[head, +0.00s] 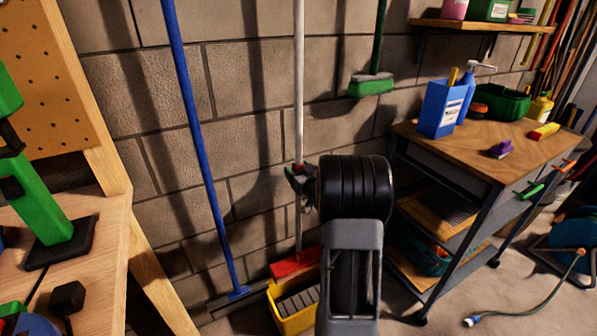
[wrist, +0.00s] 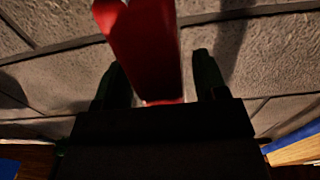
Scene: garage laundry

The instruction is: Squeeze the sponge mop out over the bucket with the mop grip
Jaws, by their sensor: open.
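The sponge mop stands upright against the wall in the head view, with a white pole (head: 299,90) and a red head (head: 296,263) at the yellow bucket (head: 298,322). A grey ribbed part shows in the bucket's top. My gripper (head: 299,178) is at the pole, well above the bucket, partly hidden by my own arm. A small red part, likely the mop grip, shows there. In the wrist view a red piece (wrist: 145,45) lies between the two dark fingers of my gripper (wrist: 160,82). The fingers are open, with gaps on both sides of the red piece.
A wooden workbench (head: 85,270) is at the left. A wood-topped cart (head: 490,140) with bottles and boxes stands right. A green brush (head: 371,86) hangs on the wall.

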